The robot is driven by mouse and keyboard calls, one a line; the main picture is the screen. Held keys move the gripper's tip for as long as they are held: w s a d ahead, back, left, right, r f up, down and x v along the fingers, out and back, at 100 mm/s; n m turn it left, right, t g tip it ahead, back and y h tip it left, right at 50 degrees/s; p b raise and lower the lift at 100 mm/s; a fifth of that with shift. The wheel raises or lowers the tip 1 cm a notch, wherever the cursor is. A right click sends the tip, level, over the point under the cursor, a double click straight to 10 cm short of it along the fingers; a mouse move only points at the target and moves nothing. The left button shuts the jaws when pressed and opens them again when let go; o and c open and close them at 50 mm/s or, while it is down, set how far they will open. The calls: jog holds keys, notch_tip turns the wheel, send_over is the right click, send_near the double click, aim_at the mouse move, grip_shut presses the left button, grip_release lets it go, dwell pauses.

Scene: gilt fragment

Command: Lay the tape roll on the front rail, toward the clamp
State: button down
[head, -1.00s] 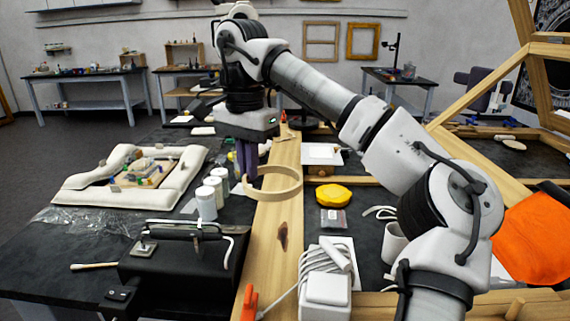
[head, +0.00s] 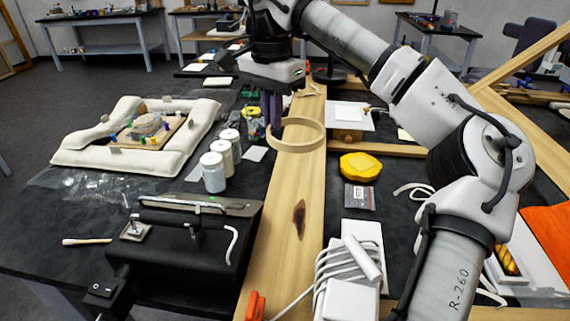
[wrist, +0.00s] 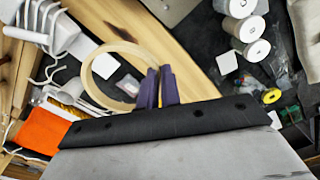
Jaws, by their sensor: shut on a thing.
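The tape roll is a thin pale tan ring (head: 298,147), also seen in the wrist view (wrist: 86,74). My gripper (head: 272,122), with purple fingers that also show in the wrist view (wrist: 157,90), is shut on the ring's left edge. The ring is roughly level over the front rail (head: 285,225), a long knotted wooden beam. I cannot tell exactly how high it is above the wood. A small orange clamp part (head: 255,306) stands at the rail's near end. An orange piece (head: 312,88) also shows at its far end.
White-lidded jars (head: 213,172) and a black box with a handle (head: 190,235) stand left of the rail. A yellow lump (head: 360,167), a packet (head: 359,197) and a white charger with cable (head: 347,298) lie right. The rail's middle is bare.

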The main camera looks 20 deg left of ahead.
aim_at(275, 195)
notch_tip(275, 195, down, 16)
jog(key=shift+f+p, duration=0.25)
jog(key=shift+p, duration=0.2)
jog(key=shift+f, duration=0.1)
jog(key=c, duration=2)
grip_release()
jog(key=o, duration=0.4)
notch_tip(275, 195, up, 12)
jog(key=shift+r+b, duration=0.15)
jog(key=shift+b, duration=0.2)
